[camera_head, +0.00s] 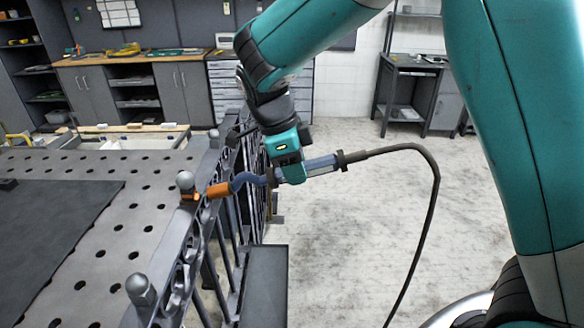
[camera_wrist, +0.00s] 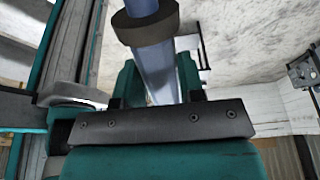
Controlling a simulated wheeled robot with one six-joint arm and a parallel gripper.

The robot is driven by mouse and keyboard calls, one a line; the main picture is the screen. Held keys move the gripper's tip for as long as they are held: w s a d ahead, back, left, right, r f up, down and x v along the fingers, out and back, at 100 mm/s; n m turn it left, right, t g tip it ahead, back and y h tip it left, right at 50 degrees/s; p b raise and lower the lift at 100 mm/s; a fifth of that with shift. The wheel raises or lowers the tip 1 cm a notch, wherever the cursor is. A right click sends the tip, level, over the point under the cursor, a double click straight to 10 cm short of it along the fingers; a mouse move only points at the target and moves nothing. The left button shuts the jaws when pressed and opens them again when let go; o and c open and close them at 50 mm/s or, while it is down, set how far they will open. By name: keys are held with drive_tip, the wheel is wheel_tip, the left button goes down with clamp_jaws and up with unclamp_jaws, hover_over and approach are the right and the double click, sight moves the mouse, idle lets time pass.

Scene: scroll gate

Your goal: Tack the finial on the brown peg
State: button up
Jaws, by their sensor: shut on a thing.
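My gripper (camera_head: 290,168) is shut on a welding torch (camera_head: 321,166), with a blue-grey body, a bent blue neck and an orange nozzle (camera_head: 218,190). The nozzle points left, its tip close to the base of a grey ball-topped finial (camera_head: 185,180). That finial stands upright on the gate's top rail, with a small orange-brown peg (camera_head: 190,197) showing at its foot. I cannot tell whether the nozzle touches it. In the wrist view the torch body (camera_wrist: 158,75) with its dark collar runs up from between the jaws. The nozzle is out of that view.
The grey scroll gate (camera_head: 180,272) stands along a perforated table (camera_head: 140,215) with a dark mat. Other finials sit nearer (camera_head: 140,288) and farther (camera_head: 214,138) on the rail. The torch cable (camera_head: 432,200) loops down to the right. Floor on the right is clear.

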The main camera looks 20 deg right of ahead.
sight(342, 151)
drive_tip(key=shift+s+d+r, duration=0.45)
drive_tip(key=shift+s+d, duration=0.1)
drive_tip(key=shift+d, duration=0.8)
drive_tip(key=shift+s+d+r, duration=0.45)
drive_tip(key=shift+s+d, duration=0.15)
drive_tip(key=shift+d, duration=0.8)
drive_tip(key=shift+s+d+r, duration=0.45)
drive_tip(key=shift+s+d, duration=0.1)
drive_tip(key=shift+d, duration=0.8)
drive_tip(key=w+f+n+t+y+b, duration=0.1)
drive_tip(key=f+n+t, duration=0.1)
drive_tip(key=f+n, duration=0.9)
drive_tip(key=w+d+f+n+t+y+b, duration=0.1)
drive_tip(key=w+f+n+t+y, duration=0.1)
drive_tip(key=f+n, duration=0.9)
drive_tip(key=shift+w+d+f+t, duration=0.2)
drive_tip(key=shift+d+f+t, duration=0.05)
drive_tip(key=shift+f+t, duration=0.2)
